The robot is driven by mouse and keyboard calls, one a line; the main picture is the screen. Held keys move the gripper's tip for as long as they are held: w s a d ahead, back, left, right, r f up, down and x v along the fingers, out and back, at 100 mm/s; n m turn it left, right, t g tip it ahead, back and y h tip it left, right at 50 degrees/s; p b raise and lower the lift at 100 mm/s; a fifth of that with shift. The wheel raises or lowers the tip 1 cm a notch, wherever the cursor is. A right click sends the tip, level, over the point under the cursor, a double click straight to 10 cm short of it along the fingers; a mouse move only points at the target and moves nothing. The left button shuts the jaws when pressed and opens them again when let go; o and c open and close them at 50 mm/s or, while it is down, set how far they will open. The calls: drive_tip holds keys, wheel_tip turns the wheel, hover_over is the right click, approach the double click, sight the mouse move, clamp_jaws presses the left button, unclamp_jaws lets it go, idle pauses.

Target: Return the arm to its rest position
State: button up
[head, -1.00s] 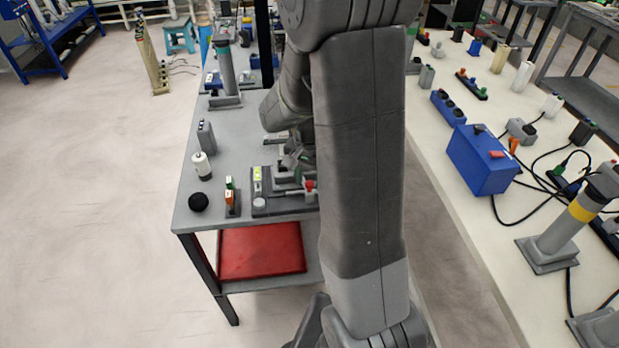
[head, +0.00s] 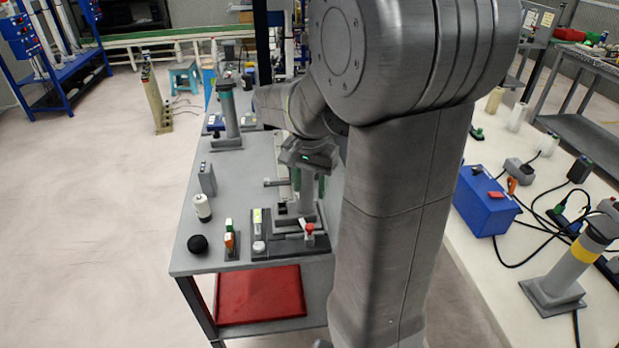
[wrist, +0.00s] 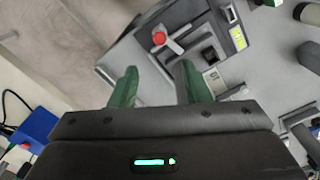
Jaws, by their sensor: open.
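My gripper (wrist: 155,88) is open and empty in the wrist view, its two green fingers apart. Below and ahead of them is a dark base plate (wrist: 128,58) with a red-topped knob (wrist: 159,39) and a yellow-green label. In the head view my gripper (head: 308,183) hangs above the grey table (head: 235,180), over the fixture with the red knob (head: 309,229). My upper arm hides part of the table's right side. The finger tips are partly hidden behind the fixture's upright in the head view.
On the table's left stand a black ball (head: 197,244), a white cylinder (head: 202,208) and a grey box (head: 207,178). A grey post (head: 229,115) stands farther back. A blue box (head: 486,201) and cables lie on the right bench.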

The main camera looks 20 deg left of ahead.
sight(309, 226)
drive_tip(key=shift+r, duration=0.85)
drive_tip(key=shift+f, duration=0.1)
wheel_tip(309, 226, down, 14)
drive_tip(key=shift+r, duration=0.15)
drive_tip(key=shift+r, duration=0.15)
idle(0.3)
